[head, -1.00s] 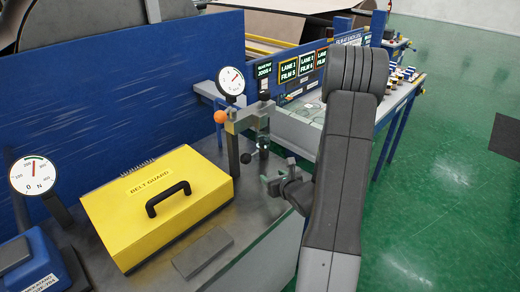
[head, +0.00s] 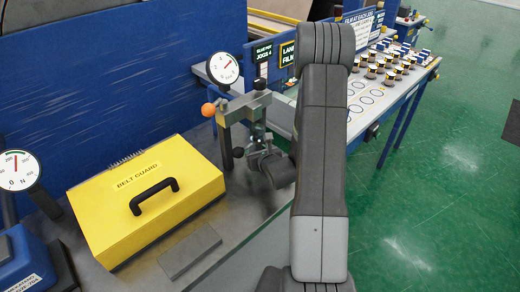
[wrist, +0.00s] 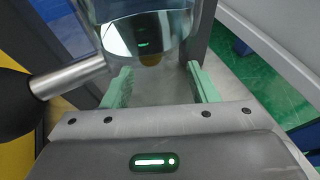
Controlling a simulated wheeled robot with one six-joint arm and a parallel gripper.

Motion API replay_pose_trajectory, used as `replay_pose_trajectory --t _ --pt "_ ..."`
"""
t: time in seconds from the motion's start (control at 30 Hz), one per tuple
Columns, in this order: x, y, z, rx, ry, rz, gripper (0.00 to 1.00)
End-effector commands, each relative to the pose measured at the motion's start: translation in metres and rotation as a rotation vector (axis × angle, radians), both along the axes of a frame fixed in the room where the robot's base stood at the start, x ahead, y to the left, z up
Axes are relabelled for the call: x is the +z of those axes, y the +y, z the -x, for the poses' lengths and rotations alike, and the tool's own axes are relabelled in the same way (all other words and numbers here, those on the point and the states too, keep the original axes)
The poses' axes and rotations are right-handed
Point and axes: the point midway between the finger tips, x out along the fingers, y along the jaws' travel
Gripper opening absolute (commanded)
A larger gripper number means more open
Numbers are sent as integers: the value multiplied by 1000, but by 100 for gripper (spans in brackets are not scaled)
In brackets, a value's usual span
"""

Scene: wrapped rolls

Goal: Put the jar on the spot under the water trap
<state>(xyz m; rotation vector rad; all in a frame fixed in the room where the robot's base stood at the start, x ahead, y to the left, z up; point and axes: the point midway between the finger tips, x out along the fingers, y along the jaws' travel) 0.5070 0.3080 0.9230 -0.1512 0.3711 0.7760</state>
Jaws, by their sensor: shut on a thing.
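The water trap (head: 258,132) hangs from a grey bracket by the dial gauge. Its clear bowl (wrist: 147,35) fills the top middle of the wrist view. A steel lever (wrist: 70,76) with a black ball sticks out to its left. My gripper (wrist: 160,76) has pale green fingers on either side of a faint, see-through jar (wrist: 160,90), just below the bowl. The jar's edges are hard to make out, and I cannot tell whether it touches the surface under it. In the head view my gripper (head: 266,156) is below the trap, with the jar hidden. The spot is hidden too.
A yellow belt guard (head: 150,190) and a flat grey plate (head: 190,251) lie on the bench left of my arm. A blue panel (head: 90,90) stands behind. An orange knob (head: 208,110) sits beside the trap. Several small jars (head: 390,66) stand on the far table.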

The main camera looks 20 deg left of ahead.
Motion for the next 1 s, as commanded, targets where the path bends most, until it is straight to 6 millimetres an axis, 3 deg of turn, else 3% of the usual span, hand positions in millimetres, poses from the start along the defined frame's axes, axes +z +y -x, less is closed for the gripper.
replay_pose_trajectory --t 0.43,0.47,0.57,1.0 --pt "-5 1 0 0 -1 -1 24" --pt "-4 1 0 0 0 0 57" --pt "-3 0 0 0 0 0 75" --pt "2 -1 1 0 1 -1 75"
